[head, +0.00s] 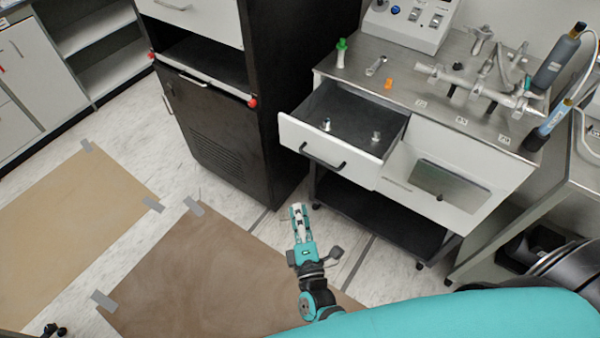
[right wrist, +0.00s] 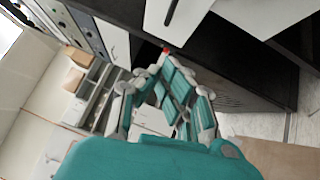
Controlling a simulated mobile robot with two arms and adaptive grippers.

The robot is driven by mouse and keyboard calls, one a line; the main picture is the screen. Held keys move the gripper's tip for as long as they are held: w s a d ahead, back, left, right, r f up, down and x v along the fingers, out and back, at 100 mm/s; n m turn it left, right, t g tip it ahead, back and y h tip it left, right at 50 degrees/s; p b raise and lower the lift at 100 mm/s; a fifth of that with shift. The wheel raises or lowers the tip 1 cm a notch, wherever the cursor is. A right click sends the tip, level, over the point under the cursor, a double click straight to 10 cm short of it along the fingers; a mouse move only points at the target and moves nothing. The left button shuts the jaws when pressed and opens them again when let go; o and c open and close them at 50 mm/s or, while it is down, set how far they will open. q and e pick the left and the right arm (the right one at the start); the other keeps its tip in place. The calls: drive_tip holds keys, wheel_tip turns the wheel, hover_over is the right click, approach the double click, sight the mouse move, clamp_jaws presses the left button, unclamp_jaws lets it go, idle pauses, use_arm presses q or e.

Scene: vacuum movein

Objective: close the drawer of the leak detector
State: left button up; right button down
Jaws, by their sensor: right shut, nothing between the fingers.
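The leak detector's drawer (head: 363,168) is pulled out from the white and steel cart in the head view. Its white front has a black bar handle (head: 322,162). Two small metal fittings (head: 326,124) stand inside. My right gripper (head: 297,208) is shut and empty, in front of and below the drawer front, apart from it. In the right wrist view its teal fingers fill the middle. A white panel with a black handle, seemingly the drawer front (right wrist: 190,12), shows at the top of that view, partly cut off.
A tall black cabinet (head: 225,150) stands left of the drawer. The cart top (head: 400,107) carries a green-capped bottle (head: 341,52), an orange piece (head: 389,84) and metal tubing (head: 480,90). A brown mat (head: 200,270) lies on the floor. The floor before the cart is open.

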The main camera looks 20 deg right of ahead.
drive_tip(key=w+d+r+b, duration=0.2)
drive_tip(key=w+d+b, duration=0.2)
drive_tip(key=w, duration=0.8)
drive_tip(key=shift+w+d+b, duration=0.15)
drive_tip(key=shift+d+b, duration=0.05)
drive_tip(key=shift+b, duration=0.1)
drive_tip(key=shift+r, duration=0.15)
